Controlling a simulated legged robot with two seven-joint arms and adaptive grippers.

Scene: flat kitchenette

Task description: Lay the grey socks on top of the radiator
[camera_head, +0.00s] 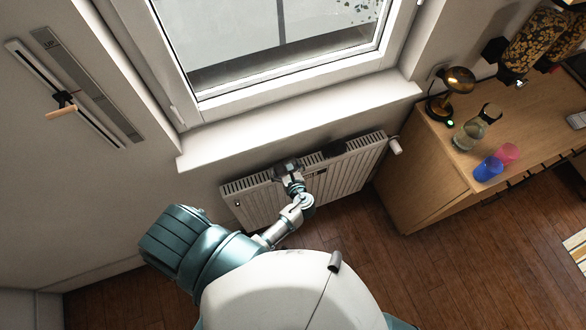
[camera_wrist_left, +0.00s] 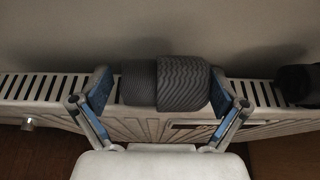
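The grey socks (camera_wrist_left: 168,84), a ribbed rolled bundle, lie on top of the white radiator (camera_head: 340,180), across its slotted top grille, in the left wrist view. My left gripper (camera_wrist_left: 163,95) has its two blue-padded fingers spread on either side of the bundle. A small gap shows between the left finger and the socks; the right finger is very close to them, and I cannot tell if it touches. In the head view my left gripper (camera_head: 288,170) is at the radiator's top edge and largely hides the socks. My right gripper is not in view.
A dark item (camera_head: 333,150) lies on the radiator to the right of the gripper; it also shows in the wrist view (camera_wrist_left: 298,84). The window sill (camera_head: 300,115) juts out above. A wooden cabinet (camera_head: 430,165) with a lamp, bottle and cups stands at the right.

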